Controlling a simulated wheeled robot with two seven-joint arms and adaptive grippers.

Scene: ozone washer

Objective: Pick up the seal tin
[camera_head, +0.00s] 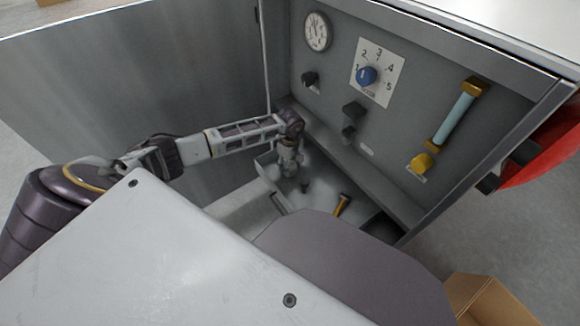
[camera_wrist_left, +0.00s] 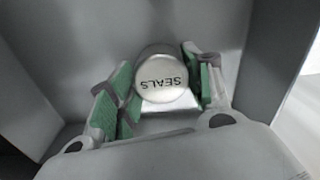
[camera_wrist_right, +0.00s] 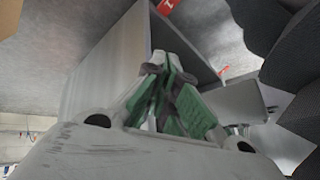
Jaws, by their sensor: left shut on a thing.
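The seal tin (camera_wrist_left: 163,80) is a round silver tin with "SEALS" on its lid. In the left wrist view it sits between the green-padded fingers of my left gripper (camera_wrist_left: 160,92), which is shut on it. In the head view my left gripper (camera_head: 289,160) points down at the back left of the light grey tray below the panel; I cannot make out the tin there. My right gripper (camera_wrist_right: 168,68) has its fingertips together with nothing visible between them. It is not seen in the head view.
A cardboard box (camera_head: 490,300) stands at lower right.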

